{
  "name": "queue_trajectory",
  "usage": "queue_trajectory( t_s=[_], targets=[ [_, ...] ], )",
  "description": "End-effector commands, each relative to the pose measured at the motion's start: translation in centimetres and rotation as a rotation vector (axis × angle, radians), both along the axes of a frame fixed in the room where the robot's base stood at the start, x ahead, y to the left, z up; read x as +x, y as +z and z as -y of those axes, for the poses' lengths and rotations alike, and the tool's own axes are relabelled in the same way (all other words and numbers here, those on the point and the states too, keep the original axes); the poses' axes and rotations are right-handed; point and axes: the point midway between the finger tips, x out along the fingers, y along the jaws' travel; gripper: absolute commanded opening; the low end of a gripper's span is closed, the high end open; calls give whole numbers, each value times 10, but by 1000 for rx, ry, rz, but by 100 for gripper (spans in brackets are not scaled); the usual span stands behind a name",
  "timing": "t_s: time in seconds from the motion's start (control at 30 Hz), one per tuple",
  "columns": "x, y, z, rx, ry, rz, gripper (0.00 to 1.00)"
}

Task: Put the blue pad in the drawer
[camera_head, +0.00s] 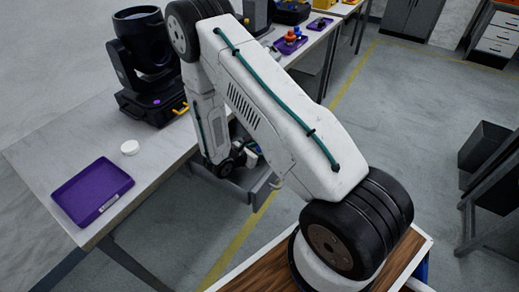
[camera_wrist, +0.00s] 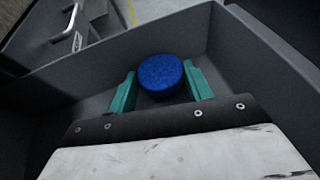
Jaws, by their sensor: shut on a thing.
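The blue pad (camera_wrist: 162,74) is round and sits between the two teal fingers of my gripper (camera_wrist: 160,92) in the wrist view. My gripper is shut on it. Both are inside the walls of the open grey drawer (camera_wrist: 190,32). I cannot tell whether the pad touches the drawer floor.
A white table (camera_head: 60,150) carries a purple tray (camera_head: 92,190), a white round piece (camera_head: 129,147) and a black stage light (camera_head: 145,55). More benches stand behind. A dark bin (camera_head: 484,145) stands at the right. The floor between is clear.

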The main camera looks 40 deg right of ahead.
Motion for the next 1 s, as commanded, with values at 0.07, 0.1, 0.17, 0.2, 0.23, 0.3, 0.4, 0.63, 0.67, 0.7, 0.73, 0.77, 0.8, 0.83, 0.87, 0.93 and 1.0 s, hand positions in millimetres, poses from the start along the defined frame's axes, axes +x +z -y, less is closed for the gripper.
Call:
queue_trajectory(
  t_s=[0.07, 0.1, 0.17, 0.2, 0.23, 0.3, 0.4, 0.63, 0.67, 0.7, 0.73, 0.77, 0.8, 0.83, 0.87, 0.93, 1.0],
  targets=[
    [0, 0, 0, 0, 0, 1, 29],
    [0, 0, 0, 0, 0, 1, 29],
    [0, 0, 0, 0, 0, 1, 29],
    [0, 0, 0, 0, 0, 1, 29],
    [0, 0, 0, 0, 0, 0, 29],
    [0, -3, 0, 0, 0, 0, 29],
    [0, -6, 0, 0, 0, 0, 29],
    [0, -13, 0, -1, -1, 0, 29],
    [-1, -13, 0, -1, -1, -1, 29],
    [-1, -13, 0, -1, 0, -2, 29],
    [-1, -13, 0, -2, -1, -3, 59],
    [-2, -14, 0, -2, -1, -3, 67],
    [-2, -14, 1, -2, 0, -4, 72],
    [-2, -14, 1, -2, -1, -5, 72],
    [-2, -14, 1, -2, -1, -5, 72],
    [-2, -14, 1, -2, -1, -6, 72],
    [-2, -14, 1, -2, -1, -6, 72]
  ],
)
